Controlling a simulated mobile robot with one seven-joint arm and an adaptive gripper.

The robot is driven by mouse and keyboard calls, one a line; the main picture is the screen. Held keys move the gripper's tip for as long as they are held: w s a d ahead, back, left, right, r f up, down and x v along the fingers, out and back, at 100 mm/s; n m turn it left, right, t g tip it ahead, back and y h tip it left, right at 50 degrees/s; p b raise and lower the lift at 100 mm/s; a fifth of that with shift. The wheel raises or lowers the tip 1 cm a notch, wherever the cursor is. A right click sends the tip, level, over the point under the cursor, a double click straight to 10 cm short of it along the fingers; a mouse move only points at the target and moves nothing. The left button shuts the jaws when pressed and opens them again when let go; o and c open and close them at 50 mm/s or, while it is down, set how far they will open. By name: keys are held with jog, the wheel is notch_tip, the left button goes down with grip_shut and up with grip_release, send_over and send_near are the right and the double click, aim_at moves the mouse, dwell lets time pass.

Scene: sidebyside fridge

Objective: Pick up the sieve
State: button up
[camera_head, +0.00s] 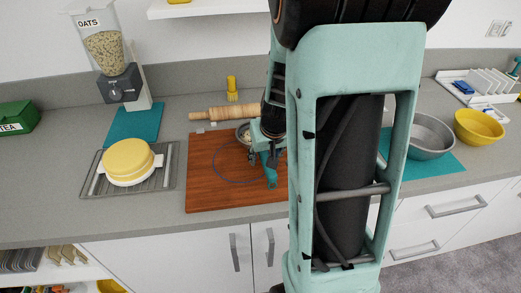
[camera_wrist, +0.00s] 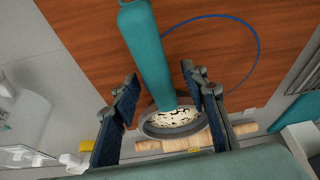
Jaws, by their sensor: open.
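The sieve has a grey round rim and a speckled pale inside (camera_wrist: 172,121). Its thick teal handle (camera_wrist: 146,45) runs toward the robot's side of the board. In the head view the bowl (camera_head: 243,134) shows beside my gripper, and the handle (camera_head: 271,180) shows below it. My gripper (camera_head: 262,155) is over the wooden board. In the wrist view its two dark blue fingers (camera_wrist: 164,105) are apart, one on each side of the handle. I cannot tell whether either finger touches it. My arm hides part of the board.
The brown board (camera_head: 207,190) bears a thin blue ring (camera_head: 216,171). A rolling pin (camera_head: 215,113) and a yellow object (camera_head: 232,88) are behind it. A yellow cake (camera_head: 128,158) on a rack stands left. A grey pan (camera_head: 430,135) and yellow bowl (camera_head: 480,127) stand right.

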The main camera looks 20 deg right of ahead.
jog(key=shift+f, duration=0.15)
jog(key=shift+c, duration=0.5)
grip_shut()
